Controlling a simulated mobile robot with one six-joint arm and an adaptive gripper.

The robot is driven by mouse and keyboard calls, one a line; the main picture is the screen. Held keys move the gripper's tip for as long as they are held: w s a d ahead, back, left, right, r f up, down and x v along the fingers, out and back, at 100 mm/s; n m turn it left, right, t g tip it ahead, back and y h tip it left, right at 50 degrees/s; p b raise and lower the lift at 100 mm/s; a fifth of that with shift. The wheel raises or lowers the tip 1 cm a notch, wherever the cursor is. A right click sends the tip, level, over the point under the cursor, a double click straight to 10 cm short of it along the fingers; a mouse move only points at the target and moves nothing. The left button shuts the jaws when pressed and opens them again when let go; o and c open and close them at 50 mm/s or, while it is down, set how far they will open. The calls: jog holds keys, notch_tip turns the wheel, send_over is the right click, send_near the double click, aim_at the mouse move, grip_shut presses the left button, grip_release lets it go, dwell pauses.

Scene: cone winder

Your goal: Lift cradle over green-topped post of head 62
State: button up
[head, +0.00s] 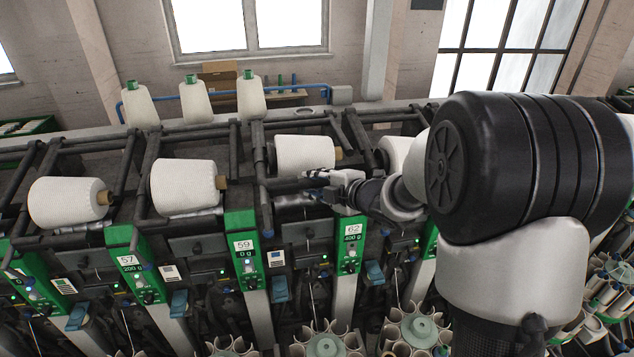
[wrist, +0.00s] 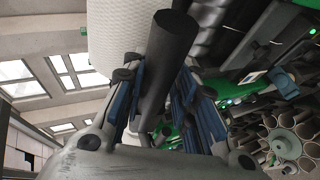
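The post of head 62 (head: 350,246) has a green top with a white "62" label and a "400 g" display. The cradle (head: 285,186) of this head is a dark bar frame with a white yarn cone (head: 304,154) in it, behind and left of the post. My gripper (head: 318,180) is at the cradle's front bar, just above and behind the post. In the wrist view a thick black cradle handle (wrist: 166,65) lies between my blue-padded fingers, which close in on both sides. The contact is partly hidden. The white cone (wrist: 115,40) is close beyond it.
Neighbouring heads 59 (head: 245,250) and 57 (head: 130,265) have similar green posts and cradles with cones. Several cones stand on the machine top behind. My arm covers the right side. Tube holders (head: 415,328) sit in front, below.

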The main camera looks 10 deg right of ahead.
jog(key=shift+o, duration=1.3)
jog(key=shift+s+d+r, duration=0.15)
jog(key=shift+s, duration=0.05)
jog(key=v, duration=1.1)
jog(key=shift+s, duration=0.2)
